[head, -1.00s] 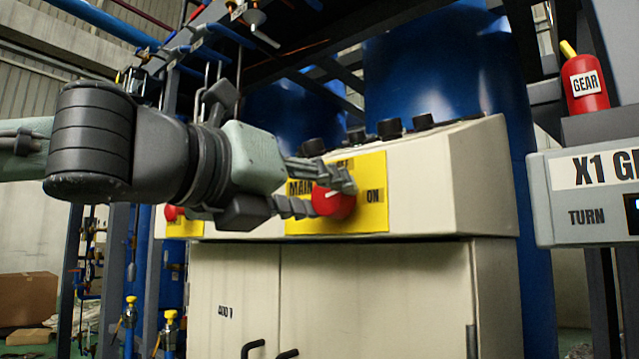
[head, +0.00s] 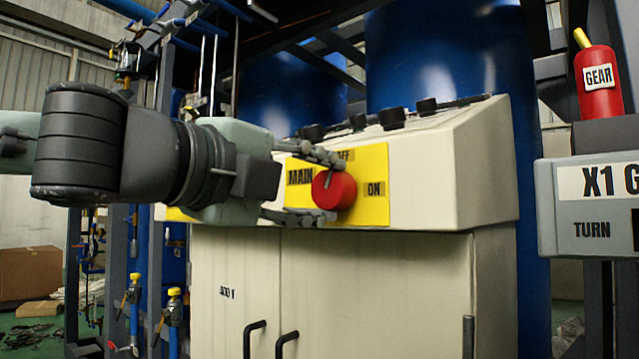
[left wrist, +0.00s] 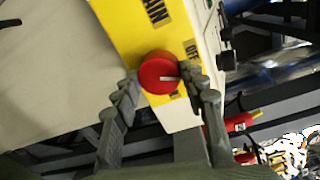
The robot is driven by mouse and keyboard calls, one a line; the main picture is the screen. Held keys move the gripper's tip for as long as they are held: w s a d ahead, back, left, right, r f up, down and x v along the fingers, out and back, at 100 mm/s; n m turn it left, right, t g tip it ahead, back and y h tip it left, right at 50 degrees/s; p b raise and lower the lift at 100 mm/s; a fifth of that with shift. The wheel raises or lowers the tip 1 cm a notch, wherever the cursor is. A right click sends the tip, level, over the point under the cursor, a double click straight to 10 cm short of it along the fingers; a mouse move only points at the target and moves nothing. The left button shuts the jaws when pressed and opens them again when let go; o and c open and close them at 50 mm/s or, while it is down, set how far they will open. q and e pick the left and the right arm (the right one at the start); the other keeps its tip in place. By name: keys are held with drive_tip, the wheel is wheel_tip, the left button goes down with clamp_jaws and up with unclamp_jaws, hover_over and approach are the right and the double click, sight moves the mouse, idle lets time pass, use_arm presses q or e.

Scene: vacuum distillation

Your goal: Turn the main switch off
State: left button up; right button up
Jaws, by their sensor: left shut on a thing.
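The main switch is a red round knob (head: 340,190) on a yellow plate (head: 376,210) marked MAIN, OFF and ON. The plate is on the sloping front of a cream cabinet. A pale pointer mark on the knob stands roughly upright in the head view. My left gripper (head: 336,187) reaches in from the left and is shut on the knob, one finger above it and one below. My right gripper is not in view.
Several black knobs (head: 392,118) line the cabinet's top edge. A grey X1 box (head: 548,205) and a red GEAR cylinder (head: 600,101) stand at the right. Blue tanks (head: 425,55) rise behind. Cabinet door handles (head: 287,343) stick out below.

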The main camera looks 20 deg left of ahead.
use_arm(q)
drive_tip(key=n, duration=0.3)
drive_tip(key=shift+n, duration=0.7)
drive_tip(key=o, duration=1.2)
drive_tip(key=shift+c, duration=0.2)
drive_tip(key=shift+s, duration=0.1)
drive_tip(key=v, duration=1.2)
